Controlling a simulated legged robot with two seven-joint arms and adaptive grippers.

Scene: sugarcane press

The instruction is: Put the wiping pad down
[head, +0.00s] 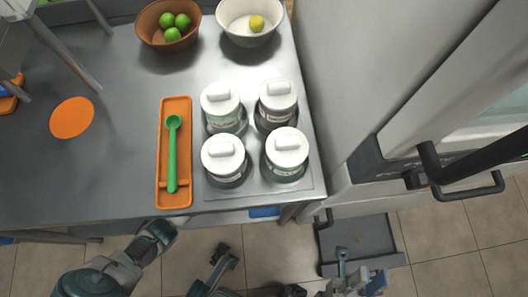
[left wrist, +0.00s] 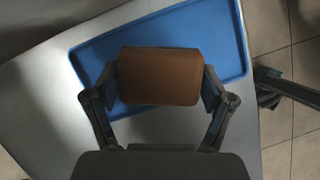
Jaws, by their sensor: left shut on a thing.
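The wiping pad is a brown block (left wrist: 160,76) in the left wrist view. My left gripper (left wrist: 158,92) is shut on it, one finger against each side. The pad is over a blue tray (left wrist: 215,35) on a grey metal surface; I cannot tell whether it touches the tray. In the head view my left arm reaches under the near table edge, and its gripper and the pad are hidden there. A bit of blue (head: 265,212) shows below that edge. My right gripper (head: 358,280) is low at the bottom right, its jaws unclear.
The table (head: 110,135) holds an orange tray (head: 174,105) with a green spoon (head: 172,150), several white-lidded jars (head: 224,155), and brown (head: 150,38) and white (head: 232,30) fruit bowls. A grey appliance (head: 345,80) stands right. A dark tray-like thing (head: 360,240) is near the floor.

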